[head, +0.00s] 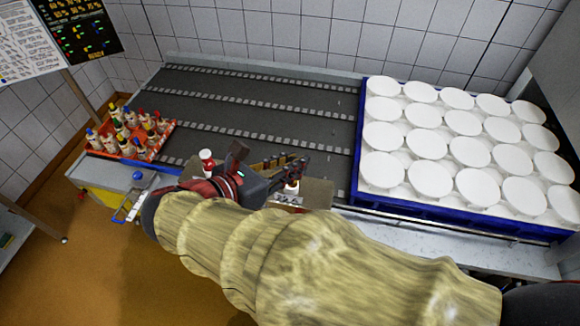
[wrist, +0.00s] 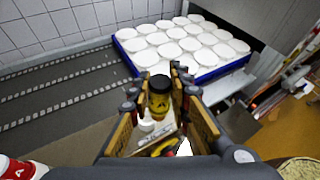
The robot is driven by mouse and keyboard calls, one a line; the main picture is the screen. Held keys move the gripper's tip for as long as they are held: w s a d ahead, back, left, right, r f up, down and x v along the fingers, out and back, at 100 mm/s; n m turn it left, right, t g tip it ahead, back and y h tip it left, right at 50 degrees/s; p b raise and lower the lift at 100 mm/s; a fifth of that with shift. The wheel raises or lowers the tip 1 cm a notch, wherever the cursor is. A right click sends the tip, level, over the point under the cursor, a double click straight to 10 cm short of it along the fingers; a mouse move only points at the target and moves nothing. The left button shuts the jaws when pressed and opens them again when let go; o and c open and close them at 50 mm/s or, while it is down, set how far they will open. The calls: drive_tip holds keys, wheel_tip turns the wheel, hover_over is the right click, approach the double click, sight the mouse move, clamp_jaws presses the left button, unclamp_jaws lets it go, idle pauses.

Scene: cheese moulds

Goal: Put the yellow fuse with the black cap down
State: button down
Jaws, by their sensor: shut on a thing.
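The yellow fuse with the black cap (wrist: 159,100) is upright between the fingers of my gripper (wrist: 168,88) in the wrist view. My gripper is shut on it. In the head view my gripper (head: 292,168) reaches over the near edge of the dark conveyor, above a brown board (head: 316,194). The held fuse cannot be made out clearly there, as the fingers hide it. How far its base is above the surface below cannot be told.
A red-and-white bottle (head: 207,160) stands left of my gripper. An orange tray (head: 166,136) of several bottles is at the far left. A blue crate (head: 440,218) with several white moulds stands right. The grey conveyor (head: 255,100) behind is clear. A small white round thing (wrist: 147,126) lies below the fingers.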

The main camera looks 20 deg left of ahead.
drive_tip(key=shift+w+a+f+p, duration=0.2)
drive_tip(key=shift+w+f, duration=0.25)
drive_tip(key=shift+f, duration=0.6)
drive_tip(key=shift+w+a+f+p, duration=0.25)
drive_tip(key=shift+w+f, duration=0.15)
drive_tip(key=shift+f, duration=0.7)
drive_tip(key=shift+w+a+f+p, duration=0.2)
drive_tip(key=shift+w+f, duration=0.25)
drive_tip(key=shift+f, duration=0.6)
drive_tip(key=shift+f, duration=0.15)
drive_tip(key=c, duration=1.6)
unclamp_jaws()
drive_tip(key=shift+c, duration=0.2)
